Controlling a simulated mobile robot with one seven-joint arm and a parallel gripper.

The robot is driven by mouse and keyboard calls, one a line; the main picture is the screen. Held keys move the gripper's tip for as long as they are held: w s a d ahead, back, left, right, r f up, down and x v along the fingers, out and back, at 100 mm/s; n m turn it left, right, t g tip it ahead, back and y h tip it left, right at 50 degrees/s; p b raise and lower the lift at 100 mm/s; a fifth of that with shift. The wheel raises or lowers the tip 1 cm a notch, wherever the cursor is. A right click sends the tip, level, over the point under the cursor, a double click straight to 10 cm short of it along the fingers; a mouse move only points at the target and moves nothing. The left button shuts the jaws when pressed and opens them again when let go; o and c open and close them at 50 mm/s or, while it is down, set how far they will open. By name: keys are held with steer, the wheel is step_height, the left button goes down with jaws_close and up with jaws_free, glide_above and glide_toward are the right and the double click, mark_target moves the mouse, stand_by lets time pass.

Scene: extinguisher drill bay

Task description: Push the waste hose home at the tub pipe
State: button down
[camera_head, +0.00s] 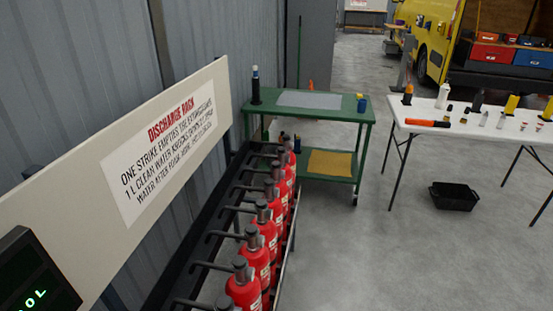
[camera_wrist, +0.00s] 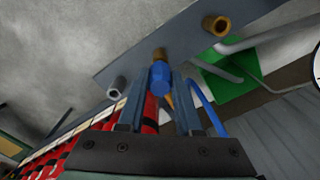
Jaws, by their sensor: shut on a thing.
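In the wrist view my gripper (camera_wrist: 160,92) is shut on a blue hose end (camera_wrist: 160,76), which I take to be the waste hose. A thin blue length (camera_wrist: 206,108) curves beside the right finger. A brass-coloured pipe stub (camera_wrist: 160,54) on a grey panel (camera_wrist: 180,40) lies in line just beyond the blue end. Whether the two touch, or how far one is over the other, cannot be told. A second brass stub (camera_wrist: 215,25) and a grey stub (camera_wrist: 117,87) stand on the same panel. No label shows which is the tub pipe. The head view shows neither gripper nor hose.
Red extinguishers (camera_head: 262,240) stand in a row along the discharge rack board (camera_head: 215,75). Beyond are a green trolley (camera_head: 370,117) and a white table (camera_head: 470,131) with small items. A black bin (camera_head: 454,196) sits on the floor.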

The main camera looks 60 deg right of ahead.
steer(key=shift+f+b, duration=0.45)
steer(key=shift+f, duration=0.3)
steer(key=c, duration=0.5)
jaws_free()
step_height(320, 180, up, 13)
steer(key=p, duration=0.2)
